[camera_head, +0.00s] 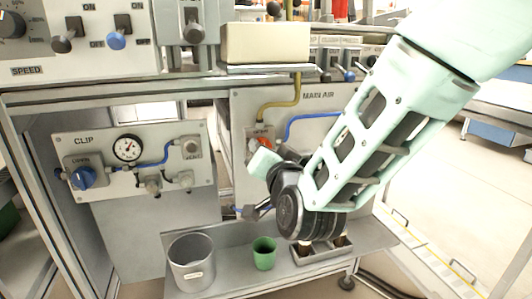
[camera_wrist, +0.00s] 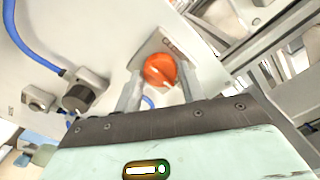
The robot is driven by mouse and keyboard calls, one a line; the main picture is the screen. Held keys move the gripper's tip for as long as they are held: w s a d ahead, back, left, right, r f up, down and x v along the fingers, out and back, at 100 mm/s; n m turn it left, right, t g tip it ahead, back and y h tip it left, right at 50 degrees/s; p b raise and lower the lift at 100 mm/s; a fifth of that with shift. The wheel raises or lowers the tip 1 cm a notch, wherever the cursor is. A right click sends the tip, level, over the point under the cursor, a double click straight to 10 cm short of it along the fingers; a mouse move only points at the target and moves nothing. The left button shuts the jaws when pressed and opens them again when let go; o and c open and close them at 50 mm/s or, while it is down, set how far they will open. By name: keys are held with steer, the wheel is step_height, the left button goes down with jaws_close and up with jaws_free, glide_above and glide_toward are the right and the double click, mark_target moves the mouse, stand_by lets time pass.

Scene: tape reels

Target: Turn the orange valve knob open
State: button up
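The orange valve knob (camera_wrist: 160,70) is round and sits on a small light plate (camera_wrist: 146,48) on the grey panel. In the wrist view it is between the two fingers of my gripper (camera_wrist: 159,82). The fingers stand apart, one on each side, and small gaps seem to show between them and the knob; contact is hard to judge. In the head view only a small part of the knob (camera_head: 261,143) shows, on the MAIN AIR panel (camera_head: 320,100) below the yellow hose. My gripper (camera_head: 263,155) and wrist hide the rest.
A blue hose (camera_head: 310,118) and a yellow hose (camera_head: 285,106) run on the panel near the knob. A dark knob (camera_wrist: 78,98) is left of it in the wrist view. A grey bucket (camera_head: 191,262) and a green cup (camera_head: 264,253) stand on the shelf below.

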steer(key=shift+o, duration=1.4)
steer(key=b+v, duration=1)
steer(key=v, duration=0.7)
steer(key=shift+s+b, duration=0.25)
steer(key=shift+b, duration=0.1)
steer(key=shift+r, duration=0.1)
